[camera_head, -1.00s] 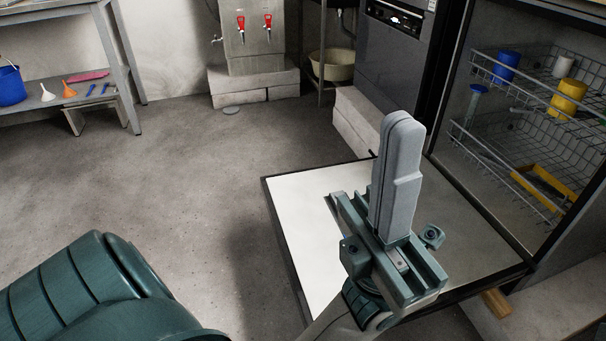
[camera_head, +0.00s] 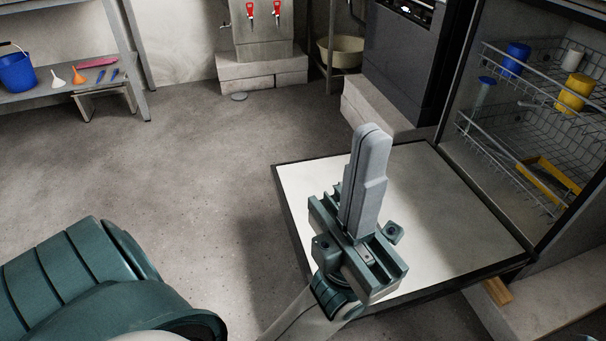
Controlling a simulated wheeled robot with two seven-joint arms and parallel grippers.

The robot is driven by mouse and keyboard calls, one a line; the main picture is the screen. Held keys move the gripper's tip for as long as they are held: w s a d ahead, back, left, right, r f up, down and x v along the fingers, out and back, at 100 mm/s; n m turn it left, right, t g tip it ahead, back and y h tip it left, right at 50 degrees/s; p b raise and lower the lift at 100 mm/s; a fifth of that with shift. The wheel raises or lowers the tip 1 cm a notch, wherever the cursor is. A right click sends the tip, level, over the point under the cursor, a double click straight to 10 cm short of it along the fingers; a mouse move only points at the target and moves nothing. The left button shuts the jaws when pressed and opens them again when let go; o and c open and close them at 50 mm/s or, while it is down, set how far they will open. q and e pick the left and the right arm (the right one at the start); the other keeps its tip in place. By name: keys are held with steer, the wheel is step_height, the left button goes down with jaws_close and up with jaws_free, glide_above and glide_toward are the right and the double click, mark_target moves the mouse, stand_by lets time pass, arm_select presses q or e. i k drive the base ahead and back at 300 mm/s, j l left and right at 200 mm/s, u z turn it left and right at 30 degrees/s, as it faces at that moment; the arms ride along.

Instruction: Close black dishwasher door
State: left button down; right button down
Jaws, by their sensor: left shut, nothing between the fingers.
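The dishwasher door (camera_head: 455,225) is folded down open, with its pale inner panel facing up and a dark frame around it. It is hinged at the right to the black dishwasher (camera_head: 452,128), whose open front shows wire racks (camera_head: 540,120). My left gripper (camera_head: 371,135) is shut and empty, with its fingers pointing up. In the picture it overlaps the left part of the door panel. I cannot tell whether it touches the door. My right gripper is not in view.
The racks hold blue, white and yellow items (camera_head: 575,92). A low pale ledge (camera_head: 545,290) with a wooden piece (camera_head: 497,291) lies below the door. A shelf with a blue bucket (camera_head: 16,72) stands at far left. The floor (camera_head: 180,170) left of the door is clear.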

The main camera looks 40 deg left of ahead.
mark_target(452, 241)
steer(key=k+j+u, duration=0.1)
steer(key=k+u, duration=0.15)
steer(key=u, duration=0.15)
steer(key=k+j+u, duration=0.2)
steer(key=u, duration=0.15)
